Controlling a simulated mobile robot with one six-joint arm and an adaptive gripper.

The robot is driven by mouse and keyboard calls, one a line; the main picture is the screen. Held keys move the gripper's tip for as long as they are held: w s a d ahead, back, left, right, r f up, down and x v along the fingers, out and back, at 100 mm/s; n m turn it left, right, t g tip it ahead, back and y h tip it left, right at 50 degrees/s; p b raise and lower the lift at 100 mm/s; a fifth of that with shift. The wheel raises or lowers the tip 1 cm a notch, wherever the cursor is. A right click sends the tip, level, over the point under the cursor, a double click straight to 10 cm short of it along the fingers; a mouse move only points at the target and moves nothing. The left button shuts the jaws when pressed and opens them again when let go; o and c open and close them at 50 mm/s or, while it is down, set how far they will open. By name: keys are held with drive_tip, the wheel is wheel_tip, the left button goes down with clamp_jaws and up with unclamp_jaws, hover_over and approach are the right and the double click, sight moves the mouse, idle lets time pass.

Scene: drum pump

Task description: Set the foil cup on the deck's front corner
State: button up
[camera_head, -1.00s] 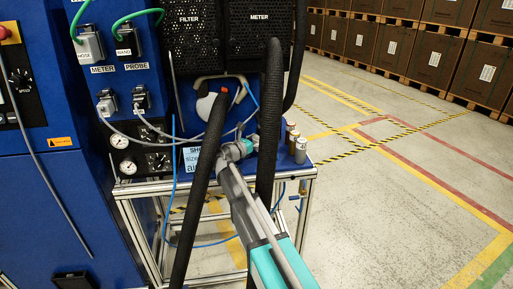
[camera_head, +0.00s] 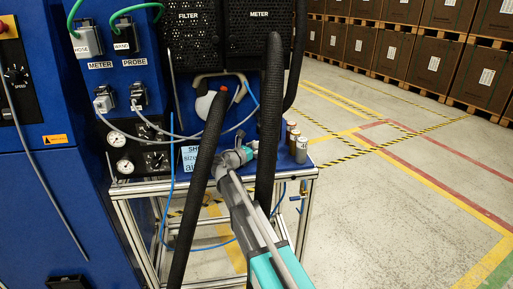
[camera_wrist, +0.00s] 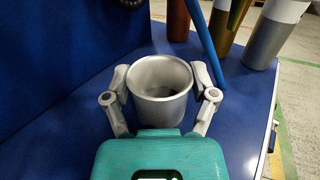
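The foil cup (camera_wrist: 160,98) is a plain silver-grey open cup, upright and empty as far as I see, in the middle of the wrist view. My gripper (camera_wrist: 161,80) has one finger against each side of it and appears shut on it. The blue deck (camera_wrist: 245,110) lies below and around the cup. Whether the cup's base touches the deck is hidden. In the head view my gripper (camera_head: 240,155) is low over the deck (camera_head: 308,169), behind the dark hoses, and the cup cannot be made out clearly.
A silver can (camera_wrist: 270,35), a gold can (camera_wrist: 222,22) and a brown can (camera_wrist: 178,20) stand beyond the cup. A thin blue hose (camera_wrist: 204,42) passes close to the right finger. Thick black hoses (camera_head: 200,180) hang before the deck. Bare deck lies right of the cup.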

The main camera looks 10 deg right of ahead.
drive_tip(key=o, duration=0.3)
drive_tip(key=shift+r, duration=0.1)
drive_tip(key=shift+r, duration=0.15)
drive_tip(key=v, duration=1.2)
idle(0.6)
